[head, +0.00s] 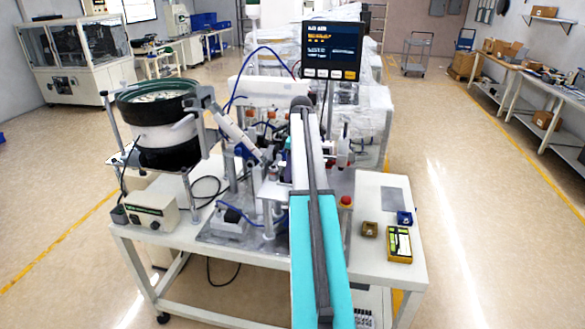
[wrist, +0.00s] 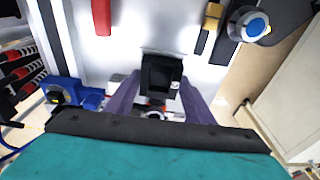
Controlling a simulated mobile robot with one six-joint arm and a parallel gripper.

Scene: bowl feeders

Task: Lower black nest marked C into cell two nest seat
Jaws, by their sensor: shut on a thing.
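In the wrist view a black nest (wrist: 161,74), squarish with a raised rim, sits between the two purple fingers of my gripper (wrist: 158,98). My gripper is shut on it. No letter C can be read on the nest at this size. A small metal round part shows just below the nest, between the fingers. I cannot make out the cell two nest seat, nor tell whether the nest touches anything beneath it. In the head view my own teal and grey arm hides the nest and most of my gripper.
A bowl feeder (head: 157,120) stands left on the white table (head: 150,240). A screen (head: 332,50) rises behind my arm. A red button (head: 346,201) and a yellow case (head: 399,244) are at right. In the wrist view a blue fitting (wrist: 65,92) lies left and a blue-topped knob (wrist: 254,25) upper right.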

